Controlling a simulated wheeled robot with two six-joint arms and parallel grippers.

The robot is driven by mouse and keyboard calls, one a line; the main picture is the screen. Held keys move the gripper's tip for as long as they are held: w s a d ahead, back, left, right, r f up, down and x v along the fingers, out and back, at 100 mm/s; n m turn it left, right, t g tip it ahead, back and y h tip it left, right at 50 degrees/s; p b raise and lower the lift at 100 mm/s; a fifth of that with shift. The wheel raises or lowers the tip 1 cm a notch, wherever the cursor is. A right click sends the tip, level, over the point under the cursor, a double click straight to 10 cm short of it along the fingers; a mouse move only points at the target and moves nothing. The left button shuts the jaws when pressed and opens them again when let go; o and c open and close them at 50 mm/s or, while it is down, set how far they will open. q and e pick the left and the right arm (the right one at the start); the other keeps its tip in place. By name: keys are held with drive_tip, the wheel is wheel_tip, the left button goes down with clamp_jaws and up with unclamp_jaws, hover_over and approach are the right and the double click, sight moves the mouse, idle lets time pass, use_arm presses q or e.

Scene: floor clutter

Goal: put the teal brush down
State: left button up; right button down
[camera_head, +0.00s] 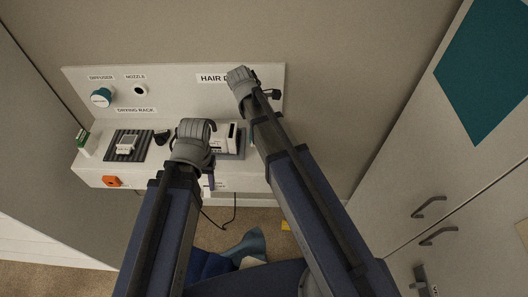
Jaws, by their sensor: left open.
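My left gripper (196,128) is over the middle of the white shelf (100,172), in front of a white device (222,140). It is open, and its fingers are seen from behind. I cannot make out a teal brush for certain. A thin teal sliver (251,138) shows beside my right forearm, partly hidden by it. A dark narrow piece (211,181) hangs below my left gripper at the shelf front. My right gripper (239,76) is higher, in front of the back panel by the "HAIR D..." label; its jaws are unclear.
A dark ribbed mat (117,150) with a white item, a green-and-white item (84,142) and an orange piece (112,181) are at left. Cabinet doors (390,195) stand at right. A blue-grey object (250,243) lies on the floor.

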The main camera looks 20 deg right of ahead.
drive_tip(key=shift+f+b, duration=4.4)
drive_tip(key=shift+f, duration=0.3)
drive_tip(key=shift+f, duration=0.1)
drive_tip(key=shift+f, duration=0.15)
drive_tip(key=shift+c, duration=0.2)
unclamp_jaws()
drive_tip(key=p+v, duration=1.1)
drive_tip(key=v, duration=0.1)
drive_tip(key=shift+r+p, duration=0.3)
drive_tip(key=s+a+m+y, duration=0.1)
drive_tip(key=s+a+m, duration=0.2)
drive_tip(key=s+m, duration=0.2)
drive_tip(key=s+a+m+y, duration=0.1)
drive_tip(key=s+a+m, duration=0.3)
drive_tip(key=s, duration=0.6)
drive_tip(key=shift+s+f+m+t, duration=0.25)
drive_tip(key=shift+f+m+t, duration=0.2)
drive_tip(key=shift+m, duration=0.65)
